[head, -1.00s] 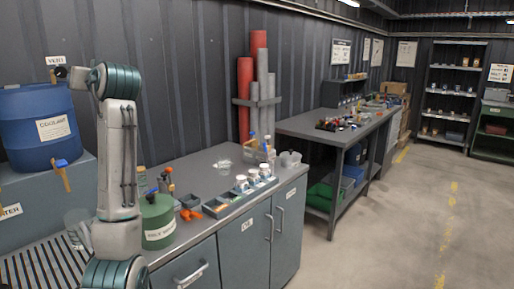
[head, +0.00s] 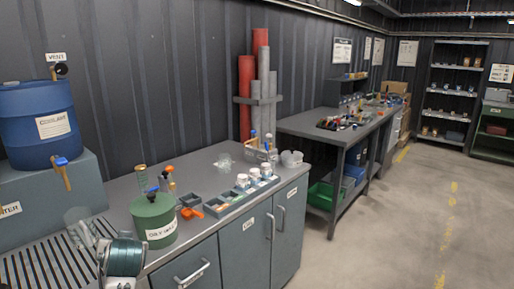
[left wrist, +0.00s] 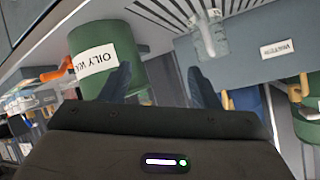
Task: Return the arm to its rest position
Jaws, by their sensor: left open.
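My left gripper (left wrist: 160,78) shows in the left wrist view with its two dark fingers apart and nothing between them. The green oily-waste can (left wrist: 108,58) appears behind and to the left of the fingers there, strongly tilted in the picture. In the head view only a teal and white joint of my arm (head: 124,258) shows at the bottom left, in front of the counter; the gripper itself is not visible there. My right gripper is in neither view.
The green can (head: 153,222) stands on the counter (head: 212,165), with an orange item (head: 190,213) and a tray of jars (head: 226,207) to its right. A clear cup (head: 80,228) stands left, below the blue coolant barrel (head: 40,125). The floor at right (head: 400,220) is clear.

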